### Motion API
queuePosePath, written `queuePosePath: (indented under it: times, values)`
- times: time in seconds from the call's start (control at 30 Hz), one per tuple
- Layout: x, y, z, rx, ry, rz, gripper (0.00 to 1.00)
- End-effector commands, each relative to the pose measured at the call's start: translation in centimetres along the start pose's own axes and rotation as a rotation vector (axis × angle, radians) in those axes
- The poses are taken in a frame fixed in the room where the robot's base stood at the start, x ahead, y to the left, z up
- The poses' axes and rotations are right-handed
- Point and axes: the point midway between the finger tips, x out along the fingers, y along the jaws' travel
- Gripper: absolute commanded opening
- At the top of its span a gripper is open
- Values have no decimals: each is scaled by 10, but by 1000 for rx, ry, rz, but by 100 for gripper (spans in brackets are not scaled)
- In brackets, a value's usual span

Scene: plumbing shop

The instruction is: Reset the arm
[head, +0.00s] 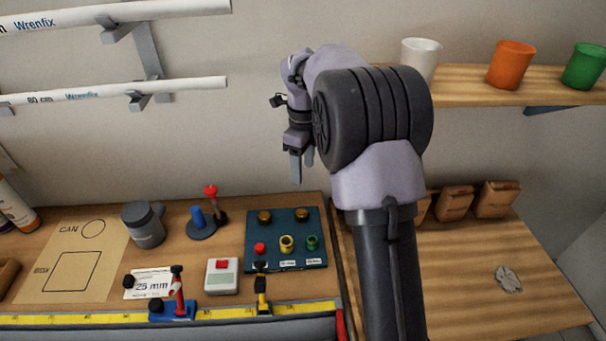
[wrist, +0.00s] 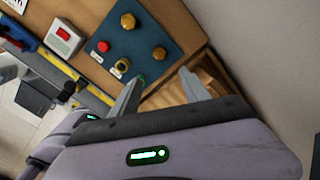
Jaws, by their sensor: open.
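My gripper (head: 302,168) hangs above the back of the workbench in the head view, its fingers pointing down. Its two fingers also show in the wrist view (wrist: 163,92), spread apart with nothing between them. The arm is raised and folded at the centre right of the head view, and it hides part of the wall, the shelf and the bench behind it. The blue panel (head: 255,228) with several coloured knobs and fittings lies on the bench below the gripper. It also shows beyond the fingers in the wrist view (wrist: 113,60).
White, orange (head: 510,65) and green cups stand on a wooden shelf (head: 465,88) at right. Pipes (head: 115,94) rest on wall brackets at left. Brown packets (head: 497,199) stand at right.

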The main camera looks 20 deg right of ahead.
Motion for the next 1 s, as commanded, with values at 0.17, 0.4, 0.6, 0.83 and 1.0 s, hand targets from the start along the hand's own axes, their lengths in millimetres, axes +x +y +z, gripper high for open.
queuePosePath:
  times: [0.17,0.4,0.6,0.83,1.0]
  values:
    - [0,0,0,0,0,0,54]
    - [0,0,0,-3,-1,0,54]
    - [-53,56,-9,-372,-79,-69,54]
    - [-100,194,-63,-1210,-171,-306,54]
    - [-81,272,-107,-1712,-150,-513,54]
